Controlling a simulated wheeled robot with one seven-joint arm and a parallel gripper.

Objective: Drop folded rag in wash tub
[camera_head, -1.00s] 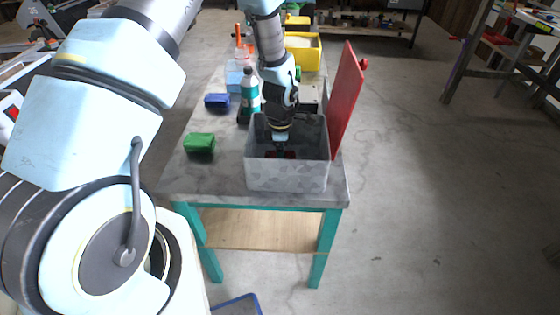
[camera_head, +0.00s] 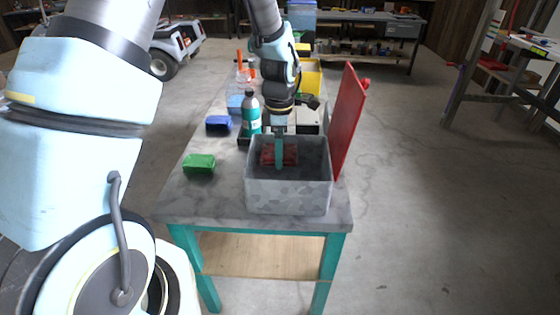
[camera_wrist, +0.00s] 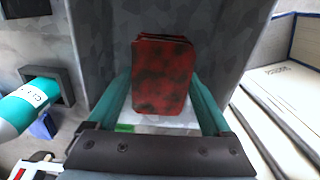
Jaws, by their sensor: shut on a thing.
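The folded rag (camera_wrist: 163,75), red with dark blotches, is between the two teal fingers of my gripper (camera_wrist: 163,95) in the wrist view. My gripper is shut on it. In the head view the rag (camera_head: 290,155) shows inside the open grey mottled tub (camera_head: 288,198), partly behind a teal finger of my gripper (camera_head: 279,152). My wrist is above the tub's rim, with the fingers reaching down inside. I cannot tell whether the rag touches the tub floor. The tub stands at the near end of the bench.
A red panel (camera_head: 348,120) stands upright close by the tub's right side. A green block (camera_head: 199,163), a blue block (camera_head: 218,123) and a teal bottle (camera_head: 251,115) are on the bench (camera_head: 180,200) to the left. A yellow bin (camera_head: 312,80) is farther back.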

